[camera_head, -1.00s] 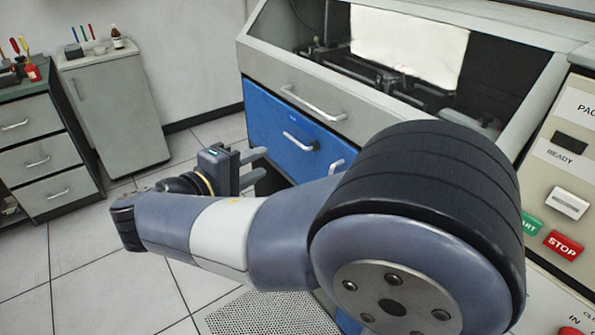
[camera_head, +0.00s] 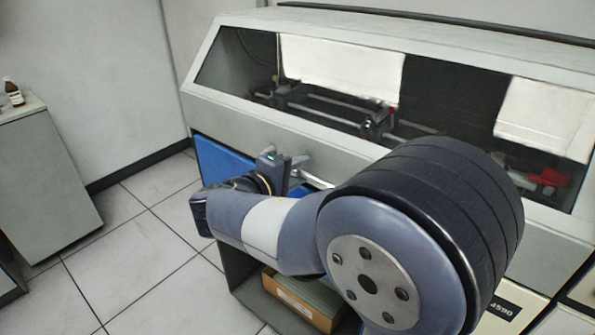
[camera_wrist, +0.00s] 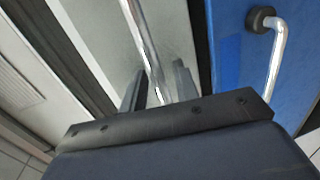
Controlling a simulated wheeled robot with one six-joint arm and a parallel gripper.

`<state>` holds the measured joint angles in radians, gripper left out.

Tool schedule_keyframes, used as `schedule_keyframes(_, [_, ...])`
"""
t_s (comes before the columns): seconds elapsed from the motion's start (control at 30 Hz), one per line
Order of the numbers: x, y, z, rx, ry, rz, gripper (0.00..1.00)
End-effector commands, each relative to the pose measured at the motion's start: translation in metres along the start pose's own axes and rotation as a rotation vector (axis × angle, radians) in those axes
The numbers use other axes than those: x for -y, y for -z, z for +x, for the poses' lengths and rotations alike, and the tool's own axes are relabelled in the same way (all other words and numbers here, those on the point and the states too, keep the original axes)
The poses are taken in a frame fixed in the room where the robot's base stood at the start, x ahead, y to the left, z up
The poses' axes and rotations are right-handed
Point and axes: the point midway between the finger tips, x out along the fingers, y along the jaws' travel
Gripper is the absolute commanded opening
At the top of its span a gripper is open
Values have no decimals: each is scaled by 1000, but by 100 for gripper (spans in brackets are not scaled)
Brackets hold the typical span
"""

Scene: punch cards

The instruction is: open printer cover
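The printer cover (camera_head: 245,115) is a grey sloped panel with a wide window, and it is down over the printer's mechanism. A chrome bar handle (camera_head: 313,181) is on its lower front; my arm hides part of it. My gripper (camera_head: 288,171) is at this handle. In the wrist view the handle (camera_wrist: 146,45) runs between the two dark fingers of my gripper (camera_wrist: 158,88). The fingers stand apart with gaps beside the bar, so the gripper looks open around it.
A blue panel (camera_head: 222,163) sits below the cover; its own handle (camera_wrist: 277,60) shows in the wrist view. A low open compartment holds a cardboard box (camera_head: 300,298). A grey cabinet (camera_head: 45,190) with a bottle (camera_head: 13,92) stands left. Tiled floor (camera_head: 160,265) between is clear.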

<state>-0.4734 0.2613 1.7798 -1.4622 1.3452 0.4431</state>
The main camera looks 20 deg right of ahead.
Motion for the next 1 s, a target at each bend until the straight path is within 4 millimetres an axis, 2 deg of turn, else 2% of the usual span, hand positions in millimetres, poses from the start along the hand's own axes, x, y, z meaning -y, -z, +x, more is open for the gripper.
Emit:
schedule_keyframes(0.07, [0, 0, 0, 0, 0, 0, 27])
schedule_keyframes(0.4, [0, 0, 0, 0, 0, 0, 0])
schedule_keyframes(0.83, [0, 0, -1, 0, 1, 0, 0])
schedule_keyframes(1.0, [-10, 3, -2, 0, 12, 0, 0])
